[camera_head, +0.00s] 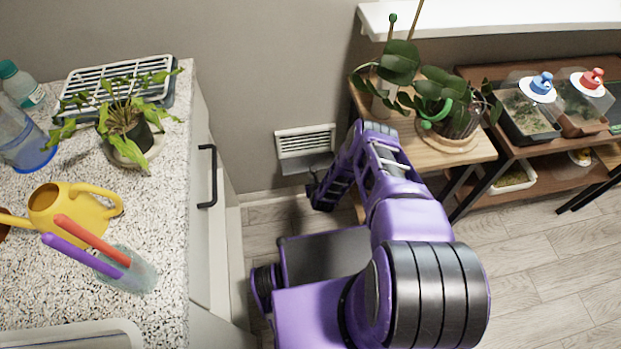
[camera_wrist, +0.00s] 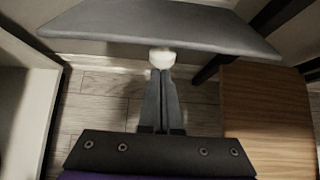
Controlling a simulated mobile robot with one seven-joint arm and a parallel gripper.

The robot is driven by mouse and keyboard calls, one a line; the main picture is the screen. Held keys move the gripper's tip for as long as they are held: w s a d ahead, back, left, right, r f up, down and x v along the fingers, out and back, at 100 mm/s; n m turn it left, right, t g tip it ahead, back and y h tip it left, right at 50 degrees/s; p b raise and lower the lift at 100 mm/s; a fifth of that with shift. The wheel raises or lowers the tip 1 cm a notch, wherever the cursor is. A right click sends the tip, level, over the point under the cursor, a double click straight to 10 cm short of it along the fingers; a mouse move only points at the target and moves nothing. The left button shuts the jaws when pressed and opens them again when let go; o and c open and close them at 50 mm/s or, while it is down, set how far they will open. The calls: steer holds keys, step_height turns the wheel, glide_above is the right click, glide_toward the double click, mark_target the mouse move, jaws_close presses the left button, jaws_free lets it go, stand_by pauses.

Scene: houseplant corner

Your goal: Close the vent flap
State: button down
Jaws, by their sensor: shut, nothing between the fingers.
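The vent (camera_head: 305,141) is a white louvred grille low on the back wall. Its grey flap (camera_head: 297,166) sticks out below the louvres, which are uncovered. In the wrist view the flap (camera_wrist: 160,24) is a wide grey panel across the top. My gripper (camera_head: 314,184) is low, just below the flap and close to the wall. In the wrist view its two dark fingers (camera_wrist: 162,75) are together, with nothing held. A small white rounded piece (camera_wrist: 162,58) sits at the fingertips by the flap's edge; I cannot tell whether they touch.
A white cabinet with a speckled counter (camera_head: 180,230) stands on the left, its dark handle (camera_head: 207,176) facing the gap. A wooden plant stand (camera_head: 470,155) is close on the right; its wooden board also shows in the wrist view (camera_wrist: 265,115). Wooden floor (camera_head: 262,215) lies between.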

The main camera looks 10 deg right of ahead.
steer(key=shift+w+r+p, duration=0.15)
steer(key=shift+r+p, duration=0.25)
steer(key=shift+r, duration=0.1)
steer(key=shift+w, duration=0.1)
steer(key=shift+r, duration=0.1)
